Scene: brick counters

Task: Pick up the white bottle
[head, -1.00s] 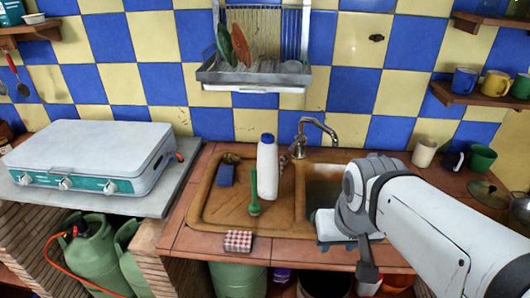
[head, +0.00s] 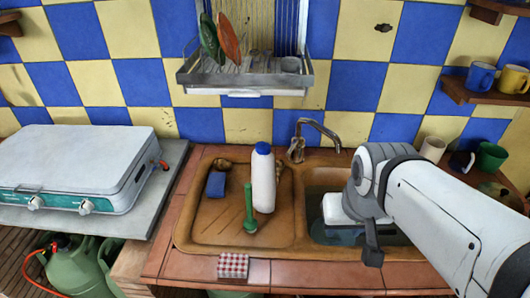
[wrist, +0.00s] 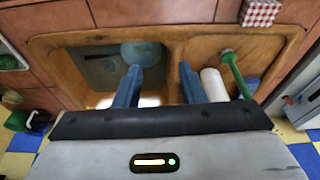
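The white bottle (head: 263,182) with a blue cap stands upright on the drainboard side of the brown sink. In the wrist view the white bottle (wrist: 214,84) shows just right of my right finger, partly hidden by it. My gripper (wrist: 160,85) is open, its two blue fingers apart with no object held between them. In the head view my arm's end is over the sink basin, to the right of the bottle and apart from it; the fingers are mostly hidden there.
A blue sponge (head: 216,184) lies farther left. The faucet (head: 312,138) rises behind the sink, and a dish rack (head: 245,78) hangs above. A red checked box (head: 233,265) sits at the front edge.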

